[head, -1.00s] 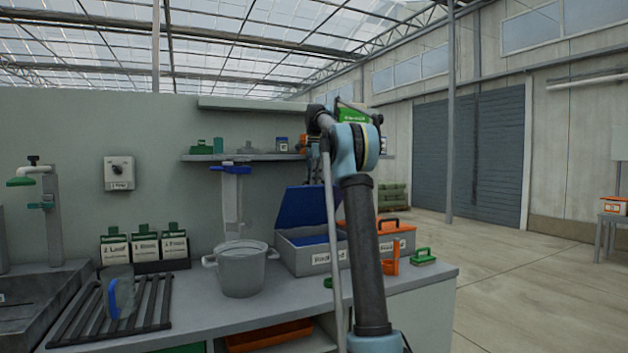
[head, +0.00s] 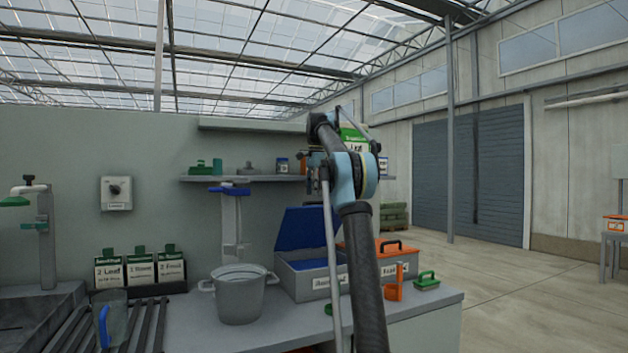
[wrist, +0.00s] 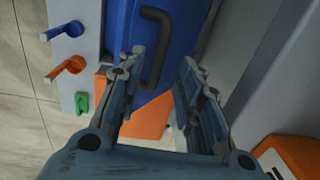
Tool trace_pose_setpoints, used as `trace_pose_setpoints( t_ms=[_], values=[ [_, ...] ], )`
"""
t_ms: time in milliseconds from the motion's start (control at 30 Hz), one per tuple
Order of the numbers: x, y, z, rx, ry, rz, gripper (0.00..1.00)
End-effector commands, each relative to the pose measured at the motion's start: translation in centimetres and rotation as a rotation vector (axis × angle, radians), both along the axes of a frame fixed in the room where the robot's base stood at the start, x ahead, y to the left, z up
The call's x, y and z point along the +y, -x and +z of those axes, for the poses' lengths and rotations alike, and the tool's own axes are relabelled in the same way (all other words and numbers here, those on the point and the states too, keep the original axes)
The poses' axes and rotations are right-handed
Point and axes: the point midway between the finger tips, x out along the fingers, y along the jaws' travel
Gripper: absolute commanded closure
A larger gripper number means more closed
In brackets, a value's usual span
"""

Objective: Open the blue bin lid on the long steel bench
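In the wrist view, a blue surface (wrist: 185,22) with a dark bar handle (wrist: 157,50) lies ahead of my gripper (wrist: 160,65). My gripper is open, with one finger on each side of the handle's lower end. I cannot tell whether either finger touches it. In the head view my arm hides the bin's right side, and the gripper is not clear.
An orange-lidded bin (head: 400,267) stands right of the blue one, with an orange upright piece (head: 394,286) and a green-handled item (head: 426,281) in front. The grey pot (head: 239,297) and a blue-handled jug (head: 108,318) stand left. A loaded shelf (head: 240,180) hangs above.

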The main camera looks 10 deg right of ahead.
Motion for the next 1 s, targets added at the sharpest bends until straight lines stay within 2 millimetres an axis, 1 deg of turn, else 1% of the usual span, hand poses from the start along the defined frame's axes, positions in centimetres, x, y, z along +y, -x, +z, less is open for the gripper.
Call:
trace_pose_setpoints(
  t_ms=[33, 233, 500, 700, 1000],
  values=[
    [0.0, 0.0, 0.7, 0.000, 0.000, 0.000, 0.67],
    [0.0, 0.0, 3.0, 0.000, 0.000, 0.000, 0.67],
    [0.0, -0.1, 5.2, 0.001, -0.001, 0.000, 0.67],
    [-0.1, 0.1, 6.1, 0.001, -0.001, 0.001, 0.67],
    [0.0, 0.1, 6.3, 0.001, -0.001, 0.001, 0.67]
  ],
)
